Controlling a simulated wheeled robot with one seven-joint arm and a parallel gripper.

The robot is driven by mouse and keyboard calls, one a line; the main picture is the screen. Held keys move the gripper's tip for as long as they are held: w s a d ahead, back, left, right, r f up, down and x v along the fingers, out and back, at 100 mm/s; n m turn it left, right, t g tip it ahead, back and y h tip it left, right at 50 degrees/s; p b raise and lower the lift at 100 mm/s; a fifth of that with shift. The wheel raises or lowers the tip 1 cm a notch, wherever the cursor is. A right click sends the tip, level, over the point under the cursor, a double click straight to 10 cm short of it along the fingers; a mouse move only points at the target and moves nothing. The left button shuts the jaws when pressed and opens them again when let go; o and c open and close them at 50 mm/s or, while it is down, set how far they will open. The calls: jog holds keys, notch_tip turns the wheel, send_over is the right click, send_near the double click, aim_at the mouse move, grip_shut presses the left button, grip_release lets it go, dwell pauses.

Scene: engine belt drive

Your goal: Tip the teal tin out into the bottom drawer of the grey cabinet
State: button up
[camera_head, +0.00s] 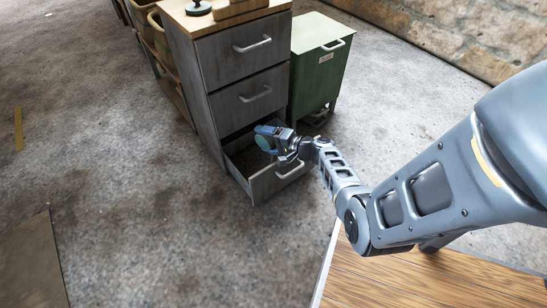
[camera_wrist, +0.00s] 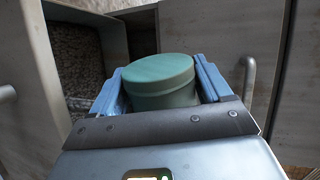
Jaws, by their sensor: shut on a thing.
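The teal tin (camera_wrist: 160,78) is held between the two blue fingers of my gripper (camera_wrist: 162,92) in the wrist view. In the head view the tin (camera_head: 263,142) shows at the end of my gripper (camera_head: 270,137), over the open bottom drawer (camera_head: 236,175). The grey cabinet (camera_head: 192,95) has its upper two drawers shut and its bottom drawer pulled out. The tin looks tilted in the head view. Its opening and contents cannot be made out, and my gripper hides part of the drawer's inside.
A green bin (camera_head: 318,75) stands close on the right of the cabinet. Small objects stand on the cabinet's wooden top (camera_head: 180,14). A wooden table (camera_head: 430,282) is at the lower right. The floor (camera_head: 130,190) left of the drawer is clear.

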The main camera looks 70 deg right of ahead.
jog(key=shift+d+r+m, duration=0.1)
jog(key=shift+d+m, duration=0.1)
jog(key=shift+m, duration=0.3)
dwell(0.7)
